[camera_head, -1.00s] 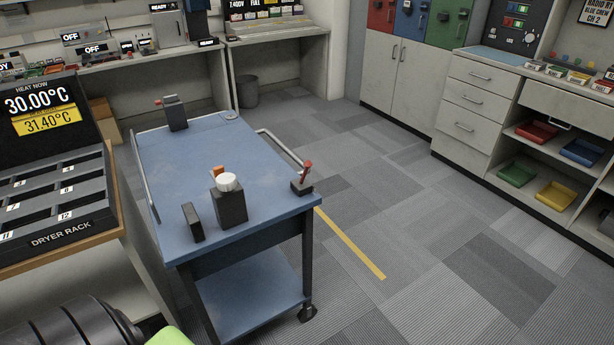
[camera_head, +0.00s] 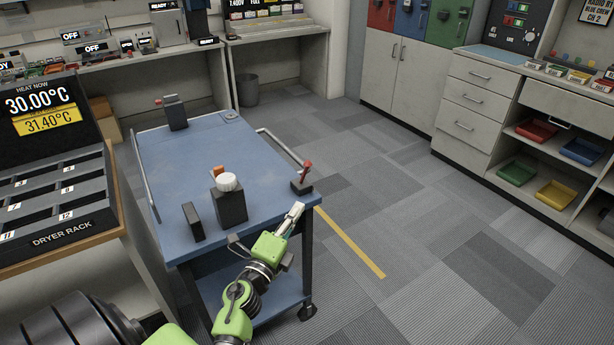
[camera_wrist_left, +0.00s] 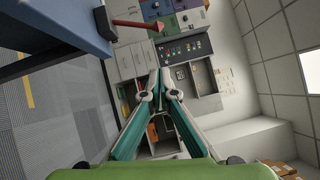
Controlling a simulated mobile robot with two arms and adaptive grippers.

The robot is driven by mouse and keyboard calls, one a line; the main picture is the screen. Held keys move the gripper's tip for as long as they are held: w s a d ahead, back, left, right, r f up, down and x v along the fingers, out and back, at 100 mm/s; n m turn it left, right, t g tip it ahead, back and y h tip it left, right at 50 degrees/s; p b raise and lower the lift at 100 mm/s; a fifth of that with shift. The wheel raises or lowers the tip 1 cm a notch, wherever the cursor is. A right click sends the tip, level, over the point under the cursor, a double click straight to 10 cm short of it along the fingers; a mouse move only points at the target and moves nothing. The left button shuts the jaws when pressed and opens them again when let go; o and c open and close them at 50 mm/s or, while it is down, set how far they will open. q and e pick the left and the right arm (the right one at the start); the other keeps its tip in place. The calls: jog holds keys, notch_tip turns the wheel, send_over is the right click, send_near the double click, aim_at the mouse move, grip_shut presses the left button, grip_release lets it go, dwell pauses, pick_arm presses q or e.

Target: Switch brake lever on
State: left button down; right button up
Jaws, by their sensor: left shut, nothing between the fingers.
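The brake lever (camera_head: 306,170) is a red-tipped handle on a small dark base (camera_head: 301,188) at the near right corner of the blue cart (camera_head: 180,155). Its handle tilts slightly right of upright in the head view. In the left wrist view the red handle (camera_wrist_left: 135,24) sticks out sideways from its dark base, above and left of the fingertips. My left gripper (camera_head: 298,208) is shut and empty, just below and in front of the lever, apart from it. Its teal fingers meet in the left wrist view (camera_wrist_left: 159,78). My right gripper is not in view.
On the cart stand a dark block with a white knob (camera_head: 229,200), a thin dark block (camera_head: 193,222) and a far switch box (camera_head: 175,112). A rail (camera_head: 280,145) runs behind the lever. The dryer rack (camera_head: 55,205) is at left. Floor right of the cart is clear.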

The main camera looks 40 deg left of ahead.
aim_at(305, 173)
pick_arm(q)
jog(key=a+p+x, duration=0.1)
jog(key=a+x, duration=0.1)
jog(key=x, duration=1.1)
jog(key=shift+s+a+r, duration=0.2)
jog(key=shift+s+a, duration=0.15)
